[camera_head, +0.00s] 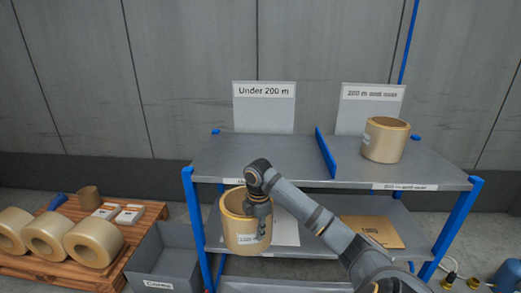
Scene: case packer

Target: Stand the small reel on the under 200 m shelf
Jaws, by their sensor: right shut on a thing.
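The tan small reel (236,229) is upright in my right gripper (258,210), with its open top showing and a white label low on its side, too small to read surely. My right gripper is shut on the reel's right wall. The reel is in front of the blue-framed rack, lower than the top shelf's front edge. The "Under 200 m" sign (264,107) stands at the back of the bare left part of the grey top shelf (250,154). My left gripper is out of view.
A blue divider (325,152) splits the top shelf. Right of it stands another tan reel (384,139) before a second sign (368,106). A pallet (30,264) with several reels and a grey bin (165,262) are at left.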

